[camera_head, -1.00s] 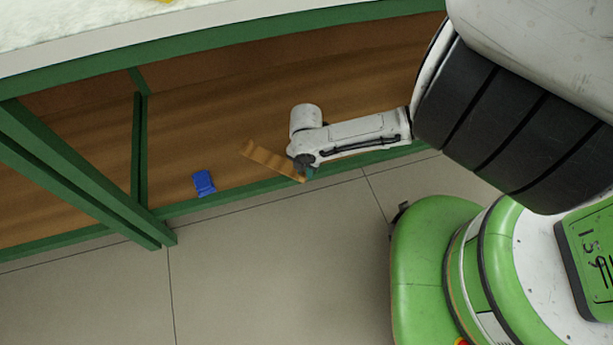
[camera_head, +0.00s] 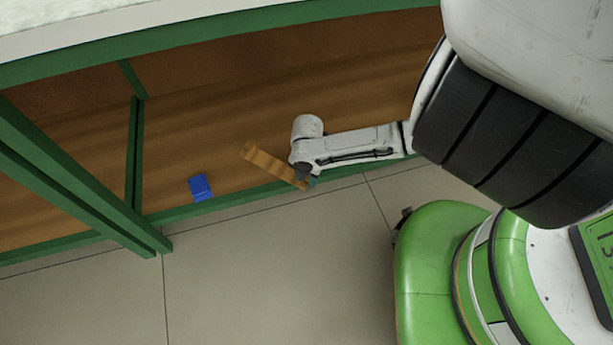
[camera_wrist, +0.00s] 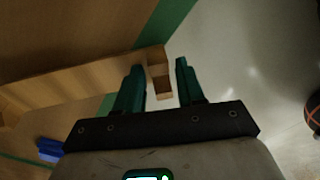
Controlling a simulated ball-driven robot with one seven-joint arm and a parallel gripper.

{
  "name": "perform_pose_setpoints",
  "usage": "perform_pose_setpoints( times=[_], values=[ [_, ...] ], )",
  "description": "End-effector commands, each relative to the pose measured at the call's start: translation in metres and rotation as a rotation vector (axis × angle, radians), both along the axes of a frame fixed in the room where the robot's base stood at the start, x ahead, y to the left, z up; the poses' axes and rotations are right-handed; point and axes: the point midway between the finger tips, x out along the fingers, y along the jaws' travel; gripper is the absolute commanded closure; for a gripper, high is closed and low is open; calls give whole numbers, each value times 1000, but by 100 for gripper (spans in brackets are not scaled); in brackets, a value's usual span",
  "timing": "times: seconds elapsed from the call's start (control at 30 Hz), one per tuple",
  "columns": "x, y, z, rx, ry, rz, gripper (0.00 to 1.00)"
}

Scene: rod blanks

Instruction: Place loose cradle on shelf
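The loose cradle (camera_head: 272,165), a long wooden bar with notches, lies slantwise on the brown lower shelf (camera_head: 225,120). Its right end reaches the shelf's green front edge. My gripper (camera_head: 308,180) is at that right end; the arm comes in from the right. In the wrist view, the cradle (camera_wrist: 80,85) runs off to the left behind the left finger. Its end block sits between the two teal fingers of my gripper (camera_wrist: 160,80). The fingers are apart, with a narrow gap visible beside the right one. Contact at the left finger cannot be told.
A small blue block (camera_head: 200,187) lies on the shelf near the front edge, left of the cradle; it also shows in the wrist view (camera_wrist: 50,150). Green posts (camera_head: 80,180) stand at the left. A white-topped table surface (camera_head: 100,25) is above.

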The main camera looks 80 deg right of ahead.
Motion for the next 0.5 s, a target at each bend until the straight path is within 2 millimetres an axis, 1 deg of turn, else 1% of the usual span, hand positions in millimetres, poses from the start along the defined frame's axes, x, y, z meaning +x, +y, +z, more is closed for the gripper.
perform_pose_setpoints(
  times=[0.03, 0.1, 0.37, 0.47, 0.5],
  values=[
    [0, 0, 0, 0, -1, 0, 56],
    [0, 0, 0, 0, -1, 0, 50],
    [1, -1, 3, -1, -3, 1, 50],
    [1, -1, 12, -2, -4, 2, 50],
    [1, -1, 18, -2, -4, 2, 50]
  ],
)
